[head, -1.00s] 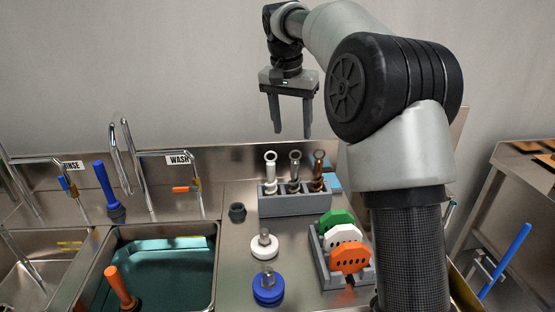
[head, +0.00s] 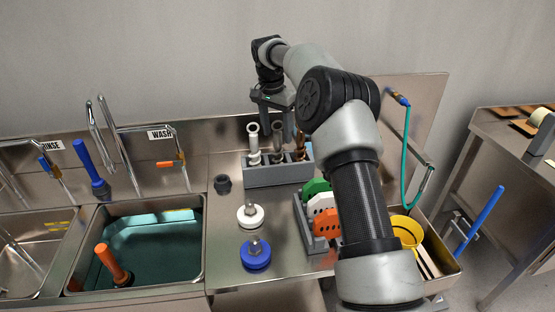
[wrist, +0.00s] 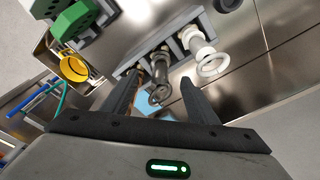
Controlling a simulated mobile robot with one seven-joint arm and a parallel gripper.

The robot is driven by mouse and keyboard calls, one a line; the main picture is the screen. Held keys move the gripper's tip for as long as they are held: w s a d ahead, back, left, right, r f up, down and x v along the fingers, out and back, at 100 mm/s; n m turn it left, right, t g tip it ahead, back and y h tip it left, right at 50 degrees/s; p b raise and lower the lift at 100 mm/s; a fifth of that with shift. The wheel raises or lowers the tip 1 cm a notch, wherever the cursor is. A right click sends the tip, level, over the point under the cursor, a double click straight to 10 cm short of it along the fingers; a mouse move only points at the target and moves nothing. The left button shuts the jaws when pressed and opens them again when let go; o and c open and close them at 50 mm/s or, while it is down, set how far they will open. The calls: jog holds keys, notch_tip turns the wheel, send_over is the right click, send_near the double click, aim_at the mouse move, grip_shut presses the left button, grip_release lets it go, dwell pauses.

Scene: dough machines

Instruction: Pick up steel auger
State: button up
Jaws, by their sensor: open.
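The steel auger (head: 278,138) stands upright in the middle slot of a grey rack (head: 262,177), its ring handle up. In the wrist view the steel auger (wrist: 160,68) lies between the two open fingers of my gripper (wrist: 160,80), with its ring facing the camera. In the head view my gripper (head: 276,106) is just above the rack, fingers pointing down. Part of it is hidden behind the arm. I cannot tell whether the fingers touch the auger. A white auger (head: 254,146) and a bronze auger (head: 300,147) stand on either side of it.
A grey holder with green, white and orange discs (head: 325,222) is in front of the rack. A white-based piece (head: 250,217) and a blue-based piece (head: 255,257) stand on the steel counter. The wash sink (head: 150,250) is left. A yellow container (head: 406,232) is right.

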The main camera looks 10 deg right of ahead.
aim_at(278, 144)
jog(key=shift+w+d+f, duration=0.1)
jog(key=shift+w+f, duration=0.05)
jog(key=shift+f, duration=0.85)
jog(key=shift+w+d+f, duration=0.1)
jog(key=shift+f, duration=0.95)
jog(key=shift+w+d+f, duration=0.1)
jog(key=shift+w+f, duration=0.05)
jog(key=shift+f, duration=0.85)
jog(key=shift+c, duration=0.4)
jog(key=shift+r, duration=0.1)
grip_shut()
